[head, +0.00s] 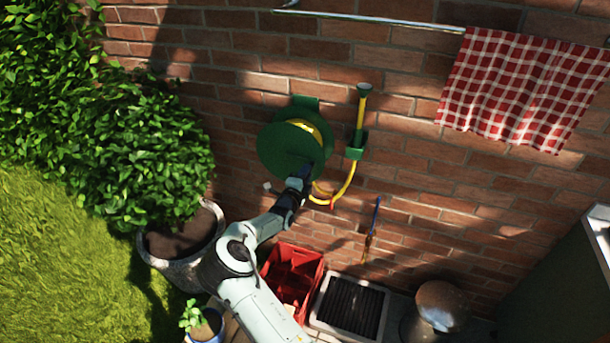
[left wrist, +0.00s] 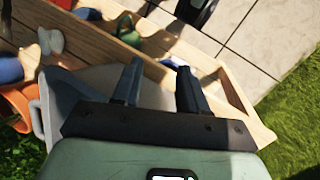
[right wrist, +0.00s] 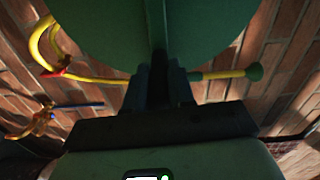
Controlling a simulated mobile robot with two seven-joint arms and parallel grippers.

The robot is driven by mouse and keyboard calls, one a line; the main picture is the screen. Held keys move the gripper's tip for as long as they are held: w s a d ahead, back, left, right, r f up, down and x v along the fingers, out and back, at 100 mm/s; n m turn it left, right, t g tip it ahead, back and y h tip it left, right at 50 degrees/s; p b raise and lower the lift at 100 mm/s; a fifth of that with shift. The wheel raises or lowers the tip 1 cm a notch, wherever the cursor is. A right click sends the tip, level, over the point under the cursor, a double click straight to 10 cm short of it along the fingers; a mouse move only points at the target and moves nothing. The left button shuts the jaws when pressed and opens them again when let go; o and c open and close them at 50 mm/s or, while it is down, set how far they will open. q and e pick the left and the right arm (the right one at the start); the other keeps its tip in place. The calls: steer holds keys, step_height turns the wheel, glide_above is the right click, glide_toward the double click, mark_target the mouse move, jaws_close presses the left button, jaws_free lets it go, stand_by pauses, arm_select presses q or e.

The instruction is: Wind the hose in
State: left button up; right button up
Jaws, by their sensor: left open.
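The green hose reel (head: 284,152) is mounted on the brick wall, with yellow hose (head: 305,127) wound on it. The loose yellow hose (head: 347,188) loops from below the reel up through a green wall holder (head: 356,147) to a green-tipped end (head: 363,88). A red piece sits on the loop. My right gripper (head: 306,172) is at the reel's front lower right. In the right wrist view its fingers (right wrist: 158,88) are closed around a dark upright piece, seemingly the crank handle (right wrist: 158,68). My left gripper (left wrist: 157,85) is open and empty.
A red crate (head: 292,275), a dark grate (head: 350,308) and a large plant pot (head: 182,250) stand below. A checked cloth (head: 525,90) hangs from a rail at the right. A wooden box (left wrist: 235,95) with mixed items lies beneath my left gripper.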

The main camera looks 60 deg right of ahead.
steer(key=o, duration=0.4)
steer(key=shift+a, duration=0.1)
steer(key=shift+a+f, duration=0.1)
steer(key=shift+a, duration=0.3)
arm_select(q)
steer(key=shift+s+f+b, duration=0.6)
steer(key=shift+s+f, duration=0.1)
steer(key=shift+f, duration=0.1)
arm_select(e)
steer(key=a, duration=0.8)
steer(key=s+a, duration=0.1)
steer(key=a, duration=0.3)
steer(key=shift+s+a, duration=0.1)
steer(key=shift+a, duration=0.1)
